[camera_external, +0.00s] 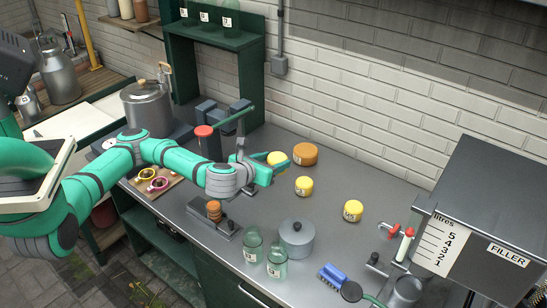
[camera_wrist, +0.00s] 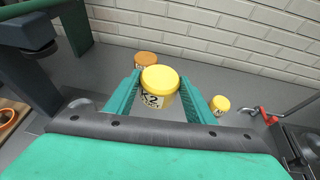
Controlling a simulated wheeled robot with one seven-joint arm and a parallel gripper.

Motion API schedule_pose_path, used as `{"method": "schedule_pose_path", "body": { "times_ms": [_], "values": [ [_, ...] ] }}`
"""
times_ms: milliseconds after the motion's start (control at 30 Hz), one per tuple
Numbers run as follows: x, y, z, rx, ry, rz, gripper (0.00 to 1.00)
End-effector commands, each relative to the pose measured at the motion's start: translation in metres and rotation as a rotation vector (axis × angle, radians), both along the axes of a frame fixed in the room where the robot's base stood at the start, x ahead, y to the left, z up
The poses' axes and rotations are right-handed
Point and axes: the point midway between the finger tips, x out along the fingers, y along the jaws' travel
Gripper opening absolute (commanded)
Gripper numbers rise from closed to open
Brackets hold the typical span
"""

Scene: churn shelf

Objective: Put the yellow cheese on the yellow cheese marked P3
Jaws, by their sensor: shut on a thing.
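My gripper (camera_wrist: 160,92) is shut on a yellow cheese (camera_wrist: 158,82), a short round block whose white label seems to read K2. The held cheese (camera_external: 276,157) also shows in the external view, partly hidden by my gripper (camera_external: 266,169). I cannot tell how far it is above the counter. Two other yellow cheeses stand on the counter in the external view: one (camera_external: 304,187) just right of my gripper and one (camera_external: 353,211) farther right. Their labels are too small to read, so I cannot tell which is P3. The wrist view shows one other yellow cheese (camera_wrist: 219,103).
An orange cheese (camera_external: 305,154) stands close behind the held one. A grey pot (camera_external: 297,239), glass jars (camera_external: 253,246) and a blue brush (camera_external: 333,275) are at the counter's front. The filler (camera_external: 480,240) is at right. Bare counter lies between the cheeses and pot.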

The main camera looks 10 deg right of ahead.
Motion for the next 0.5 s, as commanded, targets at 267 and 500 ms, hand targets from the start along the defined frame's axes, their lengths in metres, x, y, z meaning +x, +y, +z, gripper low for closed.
{"method": "schedule_pose_path", "body": {
  "times_ms": [267,500],
  "values": [
    [0.018,-0.025,-0.016,0.001,0.000,-0.006,0.23],
    [0.048,-0.067,-0.039,0.001,-0.001,-0.006,0.23]
  ]
}}
